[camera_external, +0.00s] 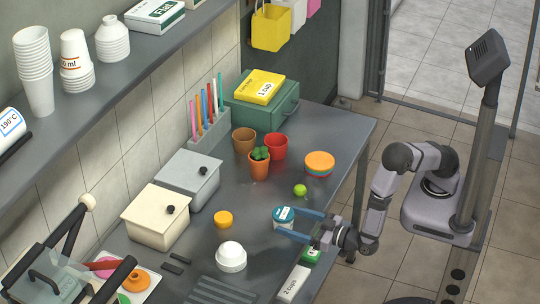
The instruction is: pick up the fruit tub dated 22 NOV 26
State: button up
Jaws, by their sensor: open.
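A small round tub (284,213) with a blue lid and a white label stands upright on the grey counter, right of the middle. Its label is too small to read, so I cannot tell its date. My gripper (289,221) reaches in from the right, low over the counter. Its two blue fingers are apart and point left, with their tips at the tub. The near finger covers part of the tub's lower side. I cannot tell whether either finger touches it. No other tub of this kind is clearly in view.
A lime (300,190) and a stack of colored bowls (319,165) lie behind the tub. An orange fruit (223,219) and upturned white bowls (231,257) are to the left. A box marked 2 cups (294,285) lies in front. Pots (276,147) stand farther back.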

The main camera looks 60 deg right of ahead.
jog(key=shift+w+f+p, duration=0.15)
jog(key=shift+w+p, duration=0.85)
jog(key=shift+w, duration=2.6)
jog(key=c, duration=1.3)
jog(key=shift+r+b, duration=0.4)
jog(key=shift+r, duration=4.65)
